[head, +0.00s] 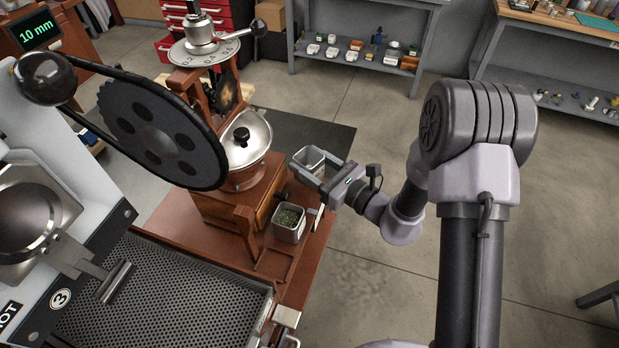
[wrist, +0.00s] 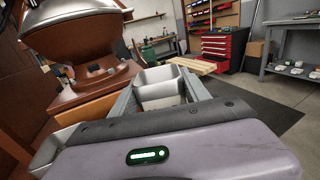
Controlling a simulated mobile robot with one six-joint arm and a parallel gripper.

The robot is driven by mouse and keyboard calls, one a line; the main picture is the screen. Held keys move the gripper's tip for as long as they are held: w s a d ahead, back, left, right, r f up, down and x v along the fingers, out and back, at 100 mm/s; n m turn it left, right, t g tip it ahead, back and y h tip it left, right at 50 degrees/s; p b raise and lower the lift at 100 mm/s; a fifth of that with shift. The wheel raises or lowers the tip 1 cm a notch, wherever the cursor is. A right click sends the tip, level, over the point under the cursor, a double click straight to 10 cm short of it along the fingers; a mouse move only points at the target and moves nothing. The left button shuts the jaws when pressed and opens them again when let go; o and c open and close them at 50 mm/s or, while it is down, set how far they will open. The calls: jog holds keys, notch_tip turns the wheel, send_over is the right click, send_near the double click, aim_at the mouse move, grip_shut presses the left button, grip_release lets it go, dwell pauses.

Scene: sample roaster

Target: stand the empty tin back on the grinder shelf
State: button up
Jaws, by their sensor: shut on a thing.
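My gripper (head: 318,172) is shut on a square metal tin (head: 307,157), upright with its open top up, beside the grinder's right side. In the wrist view the tin (wrist: 160,76) sits between the two fingers of my gripper (wrist: 160,92), and its visible inside looks empty. The grinder (head: 240,150) has a wooden body, a metal hopper and a large black wheel. A second square tin (head: 289,223) with greenish contents stands low at the grinder's front right. Its rim shows at lower left in the wrist view (wrist: 52,148). I cannot tell whether the held tin touches a shelf.
A perforated cooling tray (head: 170,295) and the roaster (head: 40,230) lie to the left. A grey workbench (head: 360,62) with small items stands behind, near a red tool cabinet (wrist: 222,48). The floor right of the grinder is clear.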

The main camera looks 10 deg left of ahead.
aim_at(309, 167)
notch_tip(309, 167, down, 4)
jog(key=shift+r+b, duration=0.25)
jog(key=shift+b, duration=0.4)
jog(key=shift+f, duration=0.15)
jog(key=o, duration=1.5)
jog(key=shift+o, duration=0.2)
